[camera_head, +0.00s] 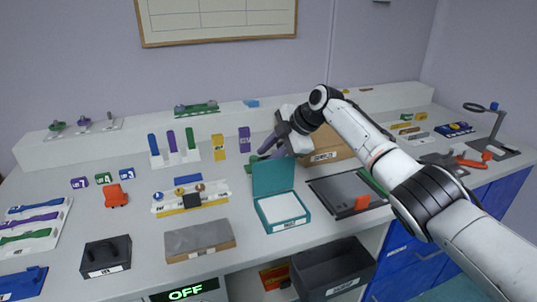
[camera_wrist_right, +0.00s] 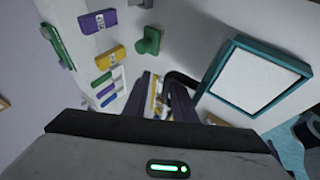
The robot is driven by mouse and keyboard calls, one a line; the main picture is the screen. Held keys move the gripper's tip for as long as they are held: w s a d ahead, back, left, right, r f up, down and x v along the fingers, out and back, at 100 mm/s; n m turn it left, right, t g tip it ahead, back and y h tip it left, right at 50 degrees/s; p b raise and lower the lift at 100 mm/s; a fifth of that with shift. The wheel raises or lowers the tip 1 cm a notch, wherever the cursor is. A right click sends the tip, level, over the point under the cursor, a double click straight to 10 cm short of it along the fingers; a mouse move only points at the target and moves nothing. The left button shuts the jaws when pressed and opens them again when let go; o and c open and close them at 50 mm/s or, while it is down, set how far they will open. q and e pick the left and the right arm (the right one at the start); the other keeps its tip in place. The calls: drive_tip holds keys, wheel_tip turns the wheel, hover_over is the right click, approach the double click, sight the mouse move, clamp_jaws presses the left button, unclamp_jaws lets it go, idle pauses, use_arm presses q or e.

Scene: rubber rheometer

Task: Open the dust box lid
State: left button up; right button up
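A teal box (camera_head: 283,225) with a hinged lid (camera_head: 273,177) stands at the front middle of the table. I take it for the dust box, but its label is too small to read. The lid stands up at the back edge, and the white inside shows. The teal box is also at the right of the right wrist view (camera_wrist_right: 214,92). My right gripper (camera_head: 268,152) is above and behind the raised lid, seemingly apart from it. In the right wrist view its dark fingers (camera_wrist_right: 160,97) are spread with nothing held between them. My left gripper is not in view.
A wooden box (camera_head: 325,155) is behind my right gripper. A dark tray (camera_head: 340,187) is right of the teal box. A black box (camera_head: 105,258) and a grey block (camera_head: 199,239) are at the front left. An open dark bin (camera_head: 340,273) is below.

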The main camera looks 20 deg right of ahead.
drive_tip(key=shift+s+f, duration=0.15)
drive_tip(key=shift+f, duration=0.5)
drive_tip(key=shift+w+r+v, duration=0.1)
drive_tip(key=shift+w+v, duration=0.05)
drive_tip(key=shift+v, duration=1.75)
drive_tip(key=shift+w+r+v, duration=0.1)
drive_tip(key=shift+w+v, duration=0.05)
drive_tip(key=shift+v, duration=1.7)
drive_tip(key=shift+w+r+v, duration=0.1)
drive_tip(key=shift+w+v, duration=0.05)
drive_tip(key=shift+v, duration=1.75)
